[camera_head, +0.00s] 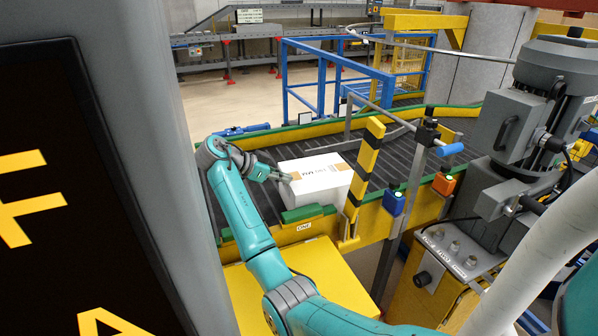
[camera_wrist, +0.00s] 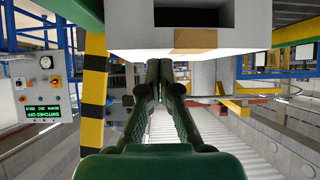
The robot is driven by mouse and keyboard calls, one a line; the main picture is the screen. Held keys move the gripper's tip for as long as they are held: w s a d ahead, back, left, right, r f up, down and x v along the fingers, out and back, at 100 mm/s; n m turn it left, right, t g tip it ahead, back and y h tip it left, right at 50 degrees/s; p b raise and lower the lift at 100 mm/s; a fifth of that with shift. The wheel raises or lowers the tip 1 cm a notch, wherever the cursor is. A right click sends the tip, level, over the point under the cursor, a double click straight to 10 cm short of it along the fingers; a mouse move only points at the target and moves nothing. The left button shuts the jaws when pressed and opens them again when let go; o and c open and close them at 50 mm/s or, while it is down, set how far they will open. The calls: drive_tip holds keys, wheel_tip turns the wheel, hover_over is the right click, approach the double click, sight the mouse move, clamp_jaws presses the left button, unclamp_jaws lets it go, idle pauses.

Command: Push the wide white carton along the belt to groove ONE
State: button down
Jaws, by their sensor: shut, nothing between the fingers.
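The wide white carton (camera_head: 318,184) lies on the dark conveyor belt, with brown tape patches and dark print on top. In the wrist view the carton (camera_wrist: 248,34) fills the upper middle, close ahead of the fingers. My gripper (camera_head: 288,178) is shut and empty at the carton's left side; its tips overlap the carton's edge in the picture, and I cannot tell whether they touch. The shut fingers also show in the wrist view (camera_wrist: 166,72). The groove itself is not clearly seen.
A yellow-black striped post (camera_head: 363,170) stands at the carton's right. Green blocks (camera_head: 302,213) edge the near rail. The belt (camera_head: 390,150) beyond the carton looks clear.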

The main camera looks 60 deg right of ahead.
sight(324, 176)
drive_tip(key=s+d, duration=0.1)
drive_tip(key=d, duration=0.2)
drive_tip(key=s+d, duration=0.2)
drive_tip(key=d, duration=0.1)
drive_tip(key=s+d, duration=0.2)
drive_tip(key=d, duration=0.1)
drive_tip(key=shift+s+d, duration=0.25)
drive_tip(key=shift+d, duration=0.1)
drive_tip(key=shift+s+d+f, duration=0.1)
drive_tip(key=shift+d+f, duration=0.1)
drive_tip(key=shift+f, duration=0.05)
drive_tip(key=shift+a+f, duration=0.1)
drive_tip(key=shift+f, duration=0.55)
